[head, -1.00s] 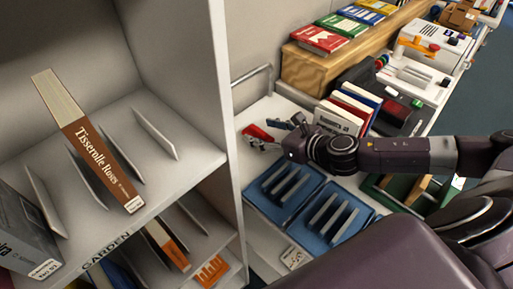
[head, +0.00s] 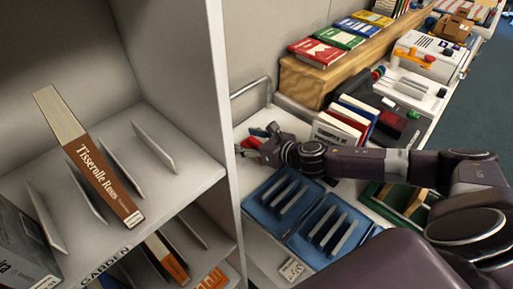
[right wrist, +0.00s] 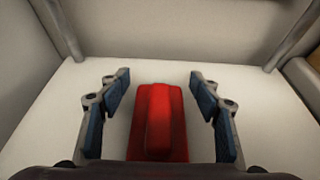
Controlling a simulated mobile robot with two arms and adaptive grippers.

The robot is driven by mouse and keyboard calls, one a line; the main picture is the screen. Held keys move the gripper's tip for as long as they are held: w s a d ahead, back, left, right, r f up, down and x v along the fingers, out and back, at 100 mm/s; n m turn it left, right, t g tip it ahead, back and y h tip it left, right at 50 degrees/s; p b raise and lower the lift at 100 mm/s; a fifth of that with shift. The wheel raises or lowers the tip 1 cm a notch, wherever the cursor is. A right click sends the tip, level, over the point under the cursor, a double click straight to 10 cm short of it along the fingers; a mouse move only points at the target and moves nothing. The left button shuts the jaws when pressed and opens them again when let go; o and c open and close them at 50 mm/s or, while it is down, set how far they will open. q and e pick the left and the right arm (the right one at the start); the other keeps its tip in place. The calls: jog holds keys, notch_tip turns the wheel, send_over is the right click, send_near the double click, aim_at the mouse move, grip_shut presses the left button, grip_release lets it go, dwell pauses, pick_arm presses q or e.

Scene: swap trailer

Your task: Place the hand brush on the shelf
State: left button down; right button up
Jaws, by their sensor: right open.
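The hand brush is a red object (right wrist: 158,125) lying on a white surface, seen in the right wrist view. My right gripper (right wrist: 160,95) is open, with one finger on each side of the red object and a gap on both sides. In the head view my right gripper (head: 262,143) reaches to the white tabletop beside the shelf wall, and a bit of the red object (head: 257,132) shows by the fingers. The grey shelf (head: 165,207) stands at the left with thin dividers and a leaning brown book (head: 100,170). My left gripper is not in view.
Blue slotted trays (head: 278,200) lie in front of my right arm. Upright books (head: 345,120) and a wooden block (head: 310,85) carrying several coloured books stand behind it. A metal rail (head: 250,88) runs along the table's back edge.

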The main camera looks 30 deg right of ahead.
jog(key=shift+c, duration=0.3)
jog(key=shift+r, duration=0.1)
jog(key=c, duration=1.4)
